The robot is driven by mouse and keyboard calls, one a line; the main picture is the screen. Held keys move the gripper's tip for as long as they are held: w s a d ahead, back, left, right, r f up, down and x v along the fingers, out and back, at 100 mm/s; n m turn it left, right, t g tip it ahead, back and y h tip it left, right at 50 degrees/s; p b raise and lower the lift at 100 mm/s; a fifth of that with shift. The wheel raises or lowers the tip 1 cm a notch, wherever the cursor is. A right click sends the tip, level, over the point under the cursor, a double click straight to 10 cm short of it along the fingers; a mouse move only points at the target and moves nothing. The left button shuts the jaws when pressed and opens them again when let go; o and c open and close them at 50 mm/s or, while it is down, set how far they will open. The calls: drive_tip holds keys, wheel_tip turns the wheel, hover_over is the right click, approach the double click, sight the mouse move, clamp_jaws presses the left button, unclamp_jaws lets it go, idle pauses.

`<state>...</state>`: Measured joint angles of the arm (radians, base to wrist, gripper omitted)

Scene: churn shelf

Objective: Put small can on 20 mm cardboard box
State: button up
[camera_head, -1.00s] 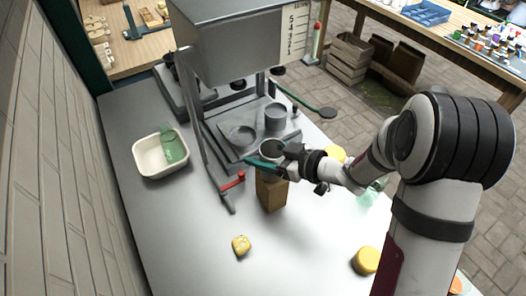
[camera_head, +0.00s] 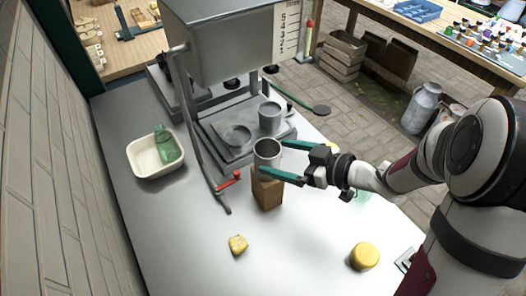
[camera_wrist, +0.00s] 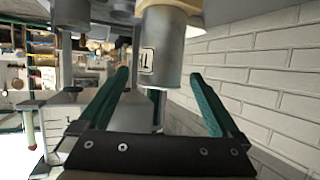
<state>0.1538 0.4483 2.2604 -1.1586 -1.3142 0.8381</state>
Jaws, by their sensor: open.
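A small grey can (camera_head: 267,153) stands upright on top of the brown cardboard box (camera_head: 267,195), which stands on the metal counter. My gripper (camera_head: 275,158) is open, to the right of the can, its two teal fingers pointing at it. The lower finger covers part of the can's base and the box top. In the wrist view, which looks upside down, the can (camera_wrist: 161,50) with a small label is ahead of and between the open fingers (camera_wrist: 158,75). It touches the tan box (camera_wrist: 172,4) at the top edge there.
A grey machine (camera_head: 220,55) with a red-handled lever (camera_head: 230,181) stands behind and left of the box. A second grey cup (camera_head: 269,117) sits on its base. A white tub (camera_head: 150,165) holds a green bottle. Yellow pieces (camera_head: 238,244) (camera_head: 364,256) lie on the front counter, which is mostly clear.

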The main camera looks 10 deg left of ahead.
drive_tip(key=w+d+r+m+t+h, duration=0.1)
drive_tip(key=d+r+m+t+h, duration=0.15)
drive_tip(key=d+m+h, duration=0.6)
drive_tip(key=w+d+r+m+t+h, duration=0.1)
drive_tip(key=d+r+m+t+h, duration=0.3)
drive_tip(key=d, duration=0.7)
drive_tip(key=s+a+f+m+g, duration=0.1)
drive_tip(key=s+g, duration=0.4)
drive_tip(key=s, duration=0.5)
drive_tip(key=s+a+f+m+g, duration=0.2)
drive_tip(key=s+f+m+g, duration=0.1)
drive_tip(key=s, duration=0.7)
drive_tip(key=shift+s+m+g+h, duration=0.15)
drive_tip(key=shift+m+g+h, duration=0.2)
drive_tip(key=shift+m+g, duration=0.45)
drive_tip(key=s+a+y, duration=0.1)
drive_tip(key=s, duration=0.1)
drive_tip(key=s+a+g, duration=0.1)
drive_tip(key=s+a, duration=0.1)
drive_tip(key=s+a+m+g+y, duration=0.1)
drive_tip(key=s+a, duration=0.1)
drive_tip(key=shift+s+a+r+y, duration=0.2)
drive_tip(key=shift+s+r+y, duration=0.05)
drive_tip(key=shift+s+y, duration=0.1)
